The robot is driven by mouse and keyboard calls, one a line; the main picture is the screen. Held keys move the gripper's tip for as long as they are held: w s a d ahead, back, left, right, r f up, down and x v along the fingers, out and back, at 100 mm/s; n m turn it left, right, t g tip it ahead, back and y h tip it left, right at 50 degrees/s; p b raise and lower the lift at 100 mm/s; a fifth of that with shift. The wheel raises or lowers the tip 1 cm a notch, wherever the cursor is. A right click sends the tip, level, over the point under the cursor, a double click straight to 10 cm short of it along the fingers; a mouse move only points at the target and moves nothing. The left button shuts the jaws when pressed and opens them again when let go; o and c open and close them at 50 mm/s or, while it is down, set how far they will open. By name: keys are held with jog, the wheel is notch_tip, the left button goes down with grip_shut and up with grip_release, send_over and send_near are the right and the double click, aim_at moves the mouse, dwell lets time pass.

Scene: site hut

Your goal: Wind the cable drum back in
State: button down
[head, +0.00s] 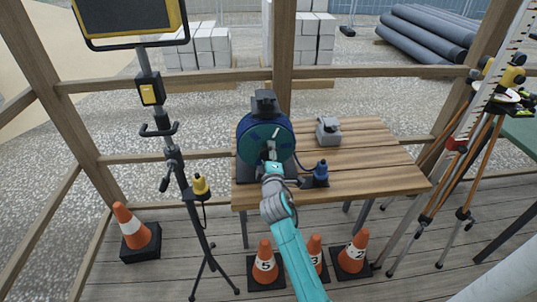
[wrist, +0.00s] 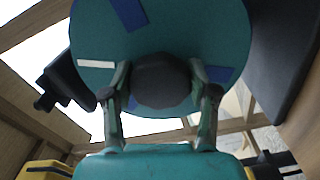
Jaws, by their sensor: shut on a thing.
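The cable drum (head: 250,130) is a teal-green disc with dark blue and white marks, standing upright on the left of the wooden table (head: 375,155). Its face also fills the top of the wrist view (wrist: 110,45). My gripper (wrist: 163,85) is in front of the drum face, its two fingers shut on a dark round knob (wrist: 162,72). In the head view my gripper (head: 271,166) hides the lower part of the drum.
A grey device (head: 328,130) sits on the table behind the connector. A work-light stand (head: 175,165) is close on the left. Orange cones (head: 265,262) stand on the floor under the table front. Tripods (head: 480,150) stand at right. The table's right half is bare.

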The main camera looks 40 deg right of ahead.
jog(key=n, duration=0.4)
jog(key=shift+n, duration=0.4)
dwell(0.4)
jog(key=shift+c, duration=1.4)
grip_release()
jog(key=v, duration=1.2)
